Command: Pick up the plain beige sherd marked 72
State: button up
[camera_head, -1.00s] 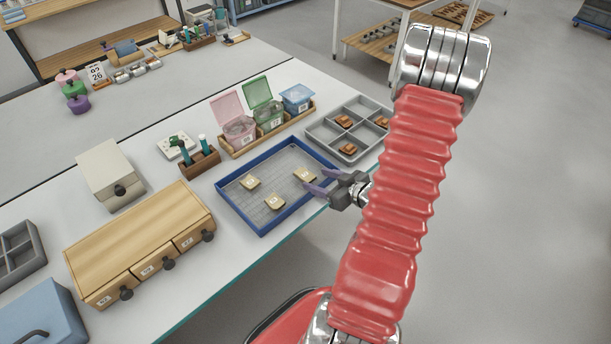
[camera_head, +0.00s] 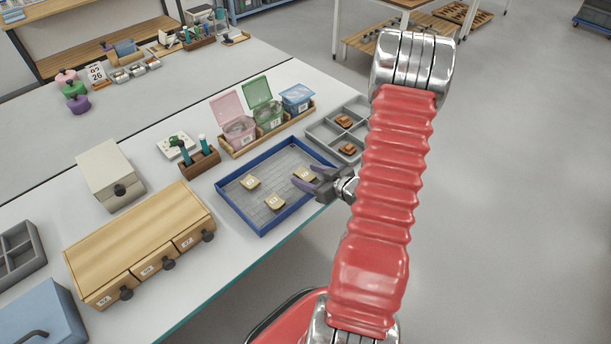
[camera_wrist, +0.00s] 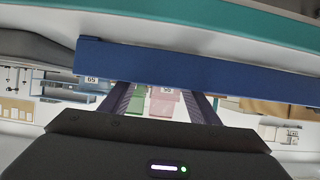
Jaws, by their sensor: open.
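Three beige sherds lie apart in the blue-rimmed tray (camera_head: 262,232): a left one (camera_head: 250,182), a front one (camera_head: 275,203) and a right one (camera_head: 306,173). Each bears a small pale label, too small to read, so I cannot tell which is 72. My gripper (camera_head: 303,177) is open and empty at the tray's right edge, its fingers pointing left, close to the right sherd and partly overlapping it in the picture. In the wrist view the open fingers (camera_wrist: 163,95) show against the blue tray wall (camera_wrist: 200,67); no sherd is clearly visible there.
Behind the tray stand pink (camera_head: 238,130), green (camera_head: 268,115) and blue (camera_head: 297,98) lidded bins. A grey divided tray (camera_head: 325,133) with brown sherds is at the back right. A wooden drawer unit (camera_head: 135,240) stands left. A tool holder (camera_head: 200,162) is behind the tray.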

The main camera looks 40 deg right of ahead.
aim_at(309, 177)
jog(key=shift+c, duration=0.4)
jog(key=c, duration=1.1)
jog(key=shift+r, duration=0.1)
jog(key=shift+r, duration=4.95)
